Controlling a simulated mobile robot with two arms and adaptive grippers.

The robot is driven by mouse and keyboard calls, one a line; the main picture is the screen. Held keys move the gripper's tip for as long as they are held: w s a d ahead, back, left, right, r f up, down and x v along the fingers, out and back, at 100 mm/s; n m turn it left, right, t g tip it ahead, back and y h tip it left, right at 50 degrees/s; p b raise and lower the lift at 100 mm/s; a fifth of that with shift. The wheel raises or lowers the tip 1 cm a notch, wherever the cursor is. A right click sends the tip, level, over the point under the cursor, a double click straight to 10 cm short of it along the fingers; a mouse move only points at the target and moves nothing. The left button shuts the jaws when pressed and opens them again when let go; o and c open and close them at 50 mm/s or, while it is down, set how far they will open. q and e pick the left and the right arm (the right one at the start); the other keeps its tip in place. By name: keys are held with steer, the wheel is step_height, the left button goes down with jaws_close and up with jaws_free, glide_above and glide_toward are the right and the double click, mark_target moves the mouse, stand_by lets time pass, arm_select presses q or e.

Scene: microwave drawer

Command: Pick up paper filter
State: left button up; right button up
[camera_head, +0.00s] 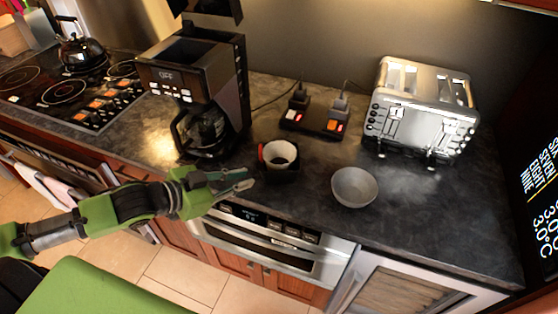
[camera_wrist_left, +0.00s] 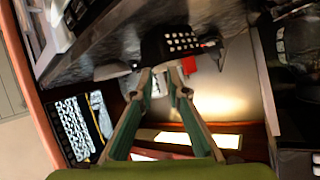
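A white cup-like lining that looks like the paper filter (camera_head: 282,151) sits inside a small black holder (camera_head: 282,168) with a red part on its left side. The holder stands on the dark counter, right of the coffee maker. My left gripper (camera_head: 248,178) is just left of and in front of the holder, apart from it. Its fingers show a narrow gap with nothing clearly held. In the left wrist view, the fingertips of my left gripper (camera_wrist_left: 160,73) point toward a dark block with pale dots and a red piece (camera_wrist_left: 188,65). My right gripper is out of view.
The coffee maker (camera_head: 199,85) stands behind the arm. A grey bowl (camera_head: 354,187) is right of the holder. A power strip (camera_head: 315,122) with plugs and a silver toaster (camera_head: 420,110) stand farther back. The counter (camera_head: 440,215) is clear at front right.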

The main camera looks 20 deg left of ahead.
arm_select(q)
step_height(320, 180, up, 4)
steer(key=w+d+m+h, duration=0.1)
glide_toward(293, 158)
steer(key=shift+w+d, duration=0.6)
steer(key=shift+w, duration=0.2)
steer(key=shift+w+d+f+p, duration=0.25)
steer(key=shift+w+d+p, duration=0.1)
steer(key=shift+p, duration=0.45)
steer(key=shift+w+d+f+h+p, duration=0.15)
steer(key=shift+w+d+f+p, duration=0.25)
steer(key=shift+w, duration=0.2)
steer(key=shift+w+d+f+h+p, duration=0.15)
steer(key=shift+w+d+f+p, duration=0.1)
steer(key=shift+w+d+f, duration=0.35)
steer(key=shift+w+f, duration=0.15)
steer(key=shift+w, duration=0.2)
steer(key=shift+s, duration=0.1)
jaws_close()
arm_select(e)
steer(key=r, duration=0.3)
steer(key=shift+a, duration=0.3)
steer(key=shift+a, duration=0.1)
